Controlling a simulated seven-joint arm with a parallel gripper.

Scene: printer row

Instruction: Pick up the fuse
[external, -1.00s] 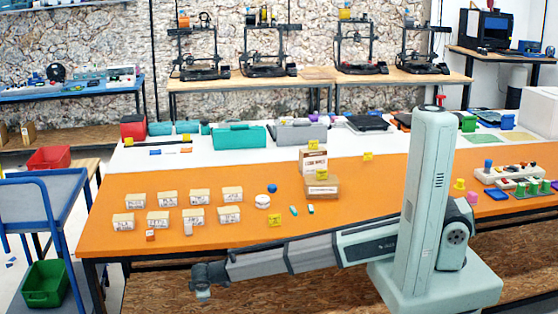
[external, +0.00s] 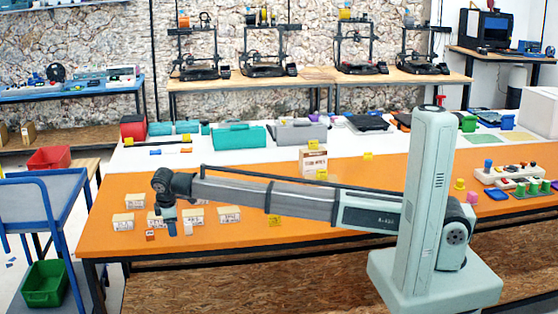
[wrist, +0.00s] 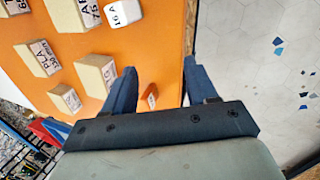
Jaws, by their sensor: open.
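The fuse (external: 188,228) appears to be the small pale piece near the table's front edge, just right of my gripper in the external view. My gripper (external: 172,233) points down above the orange table, left of the fuse. In the wrist view my gripper (wrist: 159,70) has its two blue fingers apart, with nothing held. A small orange block (wrist: 151,95) shows on the table between the fingers.
Several labelled boxes (external: 229,215) stand on the table around the gripper; a PLA box (wrist: 38,58) shows at left in the wrist view. The table's front edge (wrist: 188,40) lies close by, with bare floor beyond. A yellow tag (external: 275,220) lies to the right.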

